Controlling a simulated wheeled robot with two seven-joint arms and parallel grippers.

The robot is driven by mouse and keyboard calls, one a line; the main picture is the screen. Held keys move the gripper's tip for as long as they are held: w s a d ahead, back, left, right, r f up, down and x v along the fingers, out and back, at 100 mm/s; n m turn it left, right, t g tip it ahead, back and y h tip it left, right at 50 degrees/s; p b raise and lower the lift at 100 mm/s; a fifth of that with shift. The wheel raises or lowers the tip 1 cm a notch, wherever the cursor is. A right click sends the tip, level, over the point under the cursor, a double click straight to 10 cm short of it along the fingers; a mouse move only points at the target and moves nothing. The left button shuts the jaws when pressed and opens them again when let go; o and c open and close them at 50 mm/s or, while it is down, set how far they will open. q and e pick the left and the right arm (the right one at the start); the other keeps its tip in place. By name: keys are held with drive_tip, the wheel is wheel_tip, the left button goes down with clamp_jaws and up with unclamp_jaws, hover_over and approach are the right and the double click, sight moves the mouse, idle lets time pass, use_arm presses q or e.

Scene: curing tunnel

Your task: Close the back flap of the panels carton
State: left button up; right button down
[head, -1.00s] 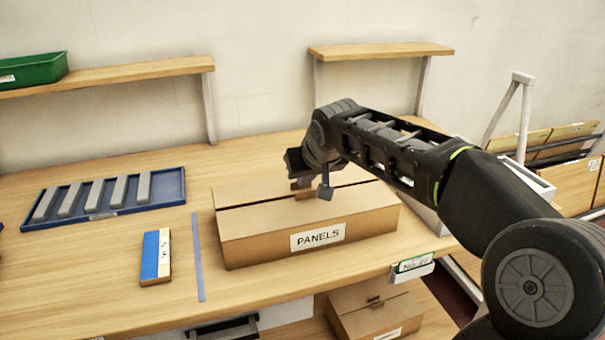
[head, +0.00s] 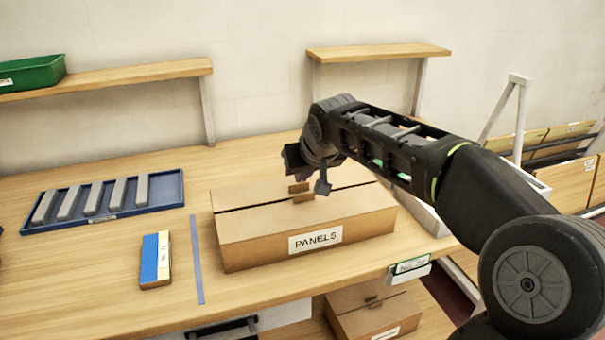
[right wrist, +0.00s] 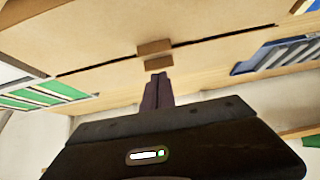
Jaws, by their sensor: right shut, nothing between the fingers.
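The panels carton (head: 258,251) stands on the bench with its labelled side toward me. Its front flap (head: 275,219) and back flap (head: 248,194) both look flat, with a narrow dark seam between them. Small brown tabs (head: 300,192) sit at the middle of the seam; they also show as tabs in the right wrist view (right wrist: 155,48). My right gripper (head: 322,187) is shut and empty, just over the back part of the carton near the tabs. In the right wrist view its fingers (right wrist: 157,90) point toward the tabs and appear apart from them. My left gripper is out of view.
A blue tray (head: 38,228) with several grey bars lies left of the carton. A blue-and-white block (head: 155,260) and a blue strip (head: 197,262) lie nearer. Another carton (head: 375,312) is below the bench. Shelves (head: 380,52) run along the wall.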

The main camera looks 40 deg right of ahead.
drive_tip(key=shift+r, duration=0.1)
drive_tip(key=w+r+p+v, duration=0.1)
drive_tip(key=p+v, duration=0.2)
drive_tip(key=v, duration=1)
drive_tip(key=shift+w+d, duration=0.25)
